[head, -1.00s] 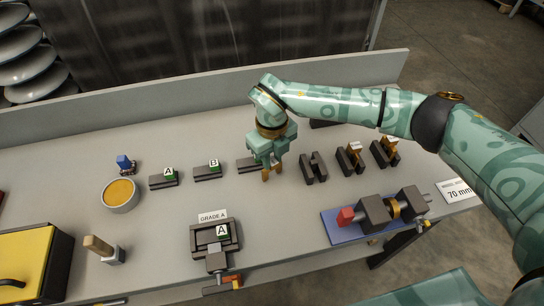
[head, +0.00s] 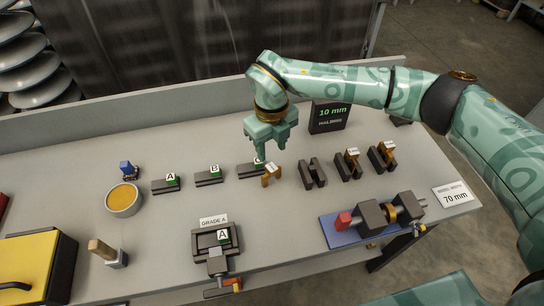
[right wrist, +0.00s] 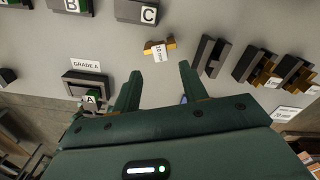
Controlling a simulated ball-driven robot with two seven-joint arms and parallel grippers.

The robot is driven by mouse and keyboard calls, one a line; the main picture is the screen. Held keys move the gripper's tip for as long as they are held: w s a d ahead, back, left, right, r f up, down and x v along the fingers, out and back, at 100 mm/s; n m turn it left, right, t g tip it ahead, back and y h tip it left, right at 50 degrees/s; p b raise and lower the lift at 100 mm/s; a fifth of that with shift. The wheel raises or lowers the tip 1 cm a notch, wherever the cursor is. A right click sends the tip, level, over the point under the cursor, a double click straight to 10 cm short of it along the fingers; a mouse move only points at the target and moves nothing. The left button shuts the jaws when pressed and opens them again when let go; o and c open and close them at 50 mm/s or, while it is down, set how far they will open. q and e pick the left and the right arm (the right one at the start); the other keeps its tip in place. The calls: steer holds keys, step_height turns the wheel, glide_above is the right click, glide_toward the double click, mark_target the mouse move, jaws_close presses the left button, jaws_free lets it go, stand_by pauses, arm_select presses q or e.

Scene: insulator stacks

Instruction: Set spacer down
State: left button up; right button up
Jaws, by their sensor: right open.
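The spacer (head: 271,172) is a small orange-brown piece with a white label. It rests on the grey bench between the block marked C (head: 250,170) and an empty dark slotted holder (head: 312,174). In the right wrist view the spacer (right wrist: 160,47) lies just beyond the fingertips, its label print too small to read surely. My right gripper (head: 273,151) is open and empty, above and slightly behind the spacer, apart from it. Its two spread fingers also show in the right wrist view (right wrist: 160,72). My left gripper is not in view.
Two more slotted holders (head: 347,168) with orange pieces stand to the right. A blue base (head: 335,233) carries a clamp-like fixture in front. A "10 mm" display (head: 329,117) stands behind. Blocks A and B, a bowl (head: 123,198) and the Grade A fixture (head: 207,240) are left and front.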

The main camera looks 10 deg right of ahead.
step_height(320, 180, up, 5)
steer(key=shift+r+p, duration=0.2)
steer(key=shift+p, duration=0.1)
